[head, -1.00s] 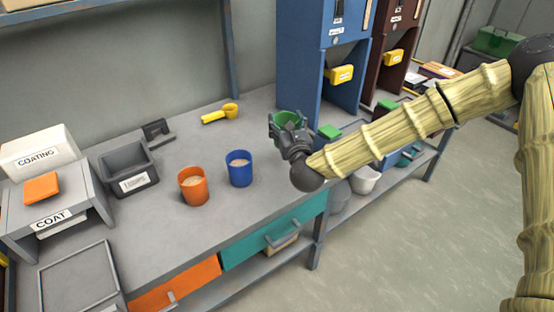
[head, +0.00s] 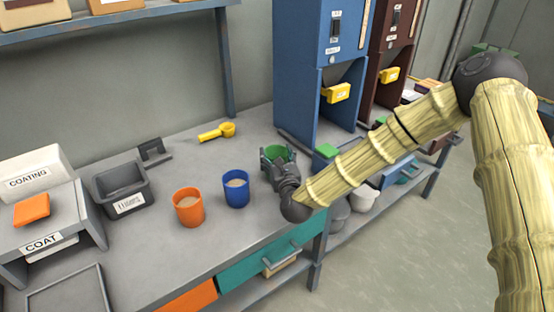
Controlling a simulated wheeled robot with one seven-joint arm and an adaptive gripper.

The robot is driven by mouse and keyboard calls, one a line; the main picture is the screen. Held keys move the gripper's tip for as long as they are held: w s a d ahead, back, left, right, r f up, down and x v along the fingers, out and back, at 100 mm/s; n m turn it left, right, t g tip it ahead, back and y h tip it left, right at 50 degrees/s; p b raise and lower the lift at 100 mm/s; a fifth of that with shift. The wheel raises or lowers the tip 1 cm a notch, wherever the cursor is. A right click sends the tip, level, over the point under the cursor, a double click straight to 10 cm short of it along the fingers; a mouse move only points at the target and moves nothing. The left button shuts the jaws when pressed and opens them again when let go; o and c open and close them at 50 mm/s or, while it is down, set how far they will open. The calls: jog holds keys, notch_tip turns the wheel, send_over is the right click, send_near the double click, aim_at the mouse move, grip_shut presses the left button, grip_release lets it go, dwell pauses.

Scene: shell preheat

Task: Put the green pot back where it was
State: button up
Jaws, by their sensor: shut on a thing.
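The green pot (head: 275,153) is at the tip of my gripper (head: 273,162), over the grey bench top to the right of the blue pot. My gripper is shut on the green pot and hides most of its front. The pot looks upright. I cannot tell whether its base touches the bench.
A blue dispenser (head: 308,75) with a yellow lever (head: 336,93) stands behind and right. A yellow scoop (head: 216,132), a dark bin (head: 122,190) and a COAT stand (head: 45,238) are on the bench (head: 165,245). Bare bench lies around the pots.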

jog(key=shift+f, duration=0.8)
jog(key=shift+f, duration=0.2)
jog(key=o, duration=1.3)
jog(key=shift+o, duration=0.2)
jog(key=shift+r, duration=0.1)
jog(key=shift+r, duration=0.1)
jog(key=shift+s+d, duration=0.1)
jog(key=shift+s, duration=0.2)
jog(key=b+v, duration=0.1)
jog(key=v, duration=1)
jog(key=shift+s, duration=0.2)
